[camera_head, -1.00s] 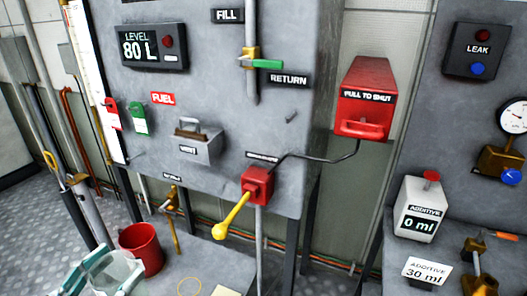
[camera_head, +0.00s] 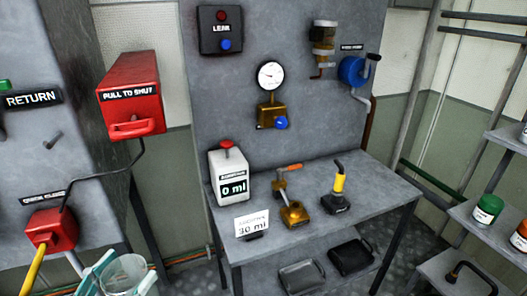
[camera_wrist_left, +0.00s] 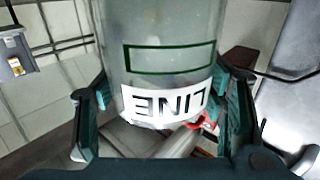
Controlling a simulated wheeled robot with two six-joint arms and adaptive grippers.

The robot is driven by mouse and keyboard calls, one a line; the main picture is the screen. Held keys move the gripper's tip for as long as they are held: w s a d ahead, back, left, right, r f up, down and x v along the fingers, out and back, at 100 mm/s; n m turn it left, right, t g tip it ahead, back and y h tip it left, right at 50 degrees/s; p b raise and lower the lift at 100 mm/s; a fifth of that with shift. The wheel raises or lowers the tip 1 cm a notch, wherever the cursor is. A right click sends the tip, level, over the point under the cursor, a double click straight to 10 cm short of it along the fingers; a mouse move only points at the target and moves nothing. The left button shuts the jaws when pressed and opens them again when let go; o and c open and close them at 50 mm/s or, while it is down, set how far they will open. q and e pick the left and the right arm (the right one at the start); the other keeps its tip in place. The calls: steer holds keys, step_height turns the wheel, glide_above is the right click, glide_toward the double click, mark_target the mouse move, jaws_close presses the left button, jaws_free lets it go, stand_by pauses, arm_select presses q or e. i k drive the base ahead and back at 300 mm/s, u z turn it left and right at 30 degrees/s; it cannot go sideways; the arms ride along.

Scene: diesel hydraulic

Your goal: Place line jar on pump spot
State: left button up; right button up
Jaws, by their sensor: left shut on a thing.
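The line jar (camera_head: 127,272) is a clear, open-topped jar at the lower left of the head view. My left gripper (camera_head: 117,277) is shut on it and holds it upright. In the left wrist view the jar (camera_wrist_left: 165,60) sits between both teal fingers, with a white LINE label reading upside down and an empty green frame. A brass hand pump (camera_head: 293,214) with an orange lever and a black pump (camera_head: 339,192) with a yellow handle stand on the grey bench (camera_head: 385,187). I cannot tell which place is the pump spot. My right gripper is out of view.
A white additive dispenser (camera_head: 229,178) reads 0 ml behind a 30 ml card (camera_head: 251,224). Two black trays (camera_head: 302,278) lie under the bench. A red PULL TO SHUT box (camera_head: 131,95) juts out at left. A shelf (camera_head: 478,222) with jars stands at right.

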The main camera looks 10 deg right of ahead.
mark_target(355, 170)
steer(key=z, duration=2.15)
steer(key=i, duration=1.95)
steer(key=u, duration=0.7)
